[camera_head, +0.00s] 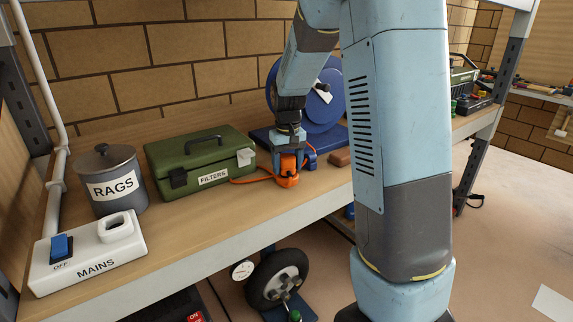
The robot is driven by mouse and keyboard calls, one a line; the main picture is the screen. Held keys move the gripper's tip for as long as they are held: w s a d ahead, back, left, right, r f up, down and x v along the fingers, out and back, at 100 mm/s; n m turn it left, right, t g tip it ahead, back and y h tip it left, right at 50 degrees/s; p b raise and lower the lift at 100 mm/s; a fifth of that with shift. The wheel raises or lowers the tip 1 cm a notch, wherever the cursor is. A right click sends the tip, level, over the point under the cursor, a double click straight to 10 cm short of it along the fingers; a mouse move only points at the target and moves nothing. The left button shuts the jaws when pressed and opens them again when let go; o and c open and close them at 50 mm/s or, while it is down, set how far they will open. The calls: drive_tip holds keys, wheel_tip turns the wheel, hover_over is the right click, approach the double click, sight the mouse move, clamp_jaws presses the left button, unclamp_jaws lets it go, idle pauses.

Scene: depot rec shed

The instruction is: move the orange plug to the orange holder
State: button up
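My gripper (288,158) points down at the bench, right of the green box. Its fingers stand on either side of an orange plug (288,166), with no gap visible between them and it. Wider orange material shows just below the fingers at bench level. I cannot tell whether this is the plug's lower part or the orange holder, and no separate orange holder is clear. An orange cable (243,181) runs along the bench on the left of the plug, and some orange cord shows on its right.
A green FILTERS box (198,166), a grey RAGS tin (109,184) and a white MAINS block (88,252) with a blue switch at OFF stand left. A blue reel (326,108) stands close behind my gripper. A brown block (340,158) lies right. The bench front is clear.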

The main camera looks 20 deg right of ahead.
drive_tip(key=shift+o, duration=1.2)
wheel_tip(320, 180, up, 14)
drive_tip(key=s+r+t, duration=0.2)
drive_tip(key=s+t, duration=0.3)
drive_tip(key=s, duration=2.3)
drive_tip(key=shift+a+m, duration=0.15)
drive_tip(key=shift+m, duration=0.25)
drive_tip(key=shift+s, duration=0.1)
